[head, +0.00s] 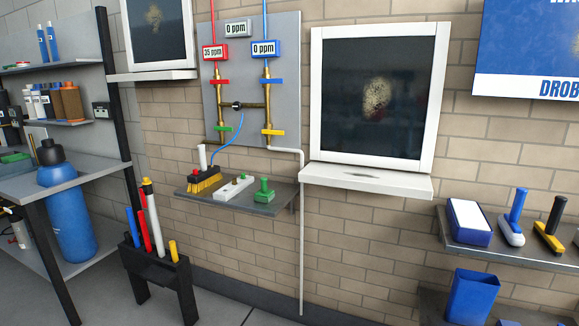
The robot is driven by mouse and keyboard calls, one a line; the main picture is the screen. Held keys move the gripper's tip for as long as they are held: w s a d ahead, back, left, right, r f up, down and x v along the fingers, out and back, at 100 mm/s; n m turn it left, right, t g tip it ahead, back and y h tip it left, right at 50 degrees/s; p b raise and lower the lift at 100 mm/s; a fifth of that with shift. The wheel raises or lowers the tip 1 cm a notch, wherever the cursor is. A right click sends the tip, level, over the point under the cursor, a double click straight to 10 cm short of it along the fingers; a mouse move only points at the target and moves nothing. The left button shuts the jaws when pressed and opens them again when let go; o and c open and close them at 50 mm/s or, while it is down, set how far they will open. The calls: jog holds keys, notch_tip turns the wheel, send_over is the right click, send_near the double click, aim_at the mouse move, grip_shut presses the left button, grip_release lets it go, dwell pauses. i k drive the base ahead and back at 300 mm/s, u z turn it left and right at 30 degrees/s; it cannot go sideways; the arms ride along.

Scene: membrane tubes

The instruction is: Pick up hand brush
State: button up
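A brush with a black top and yellow bristles (205,182) sits at the left end of a small grey wall shelf (273,207), below the pipe panel. On the right shelf stand a blue-handled tool with a pale base (514,218) and a black-handled tool with a yellow base (551,226); they may also be brushes, but I cannot tell for sure. My gripper is not in view.
Beside the brush lie a white block (233,187) and a green item (264,190). A black stand with coloured sticks (158,270) is on the floor below left. A white ledge (368,181) juts out right of the shelf.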

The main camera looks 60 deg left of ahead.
aim_at(207, 175)
jog(key=u, duration=2.95)
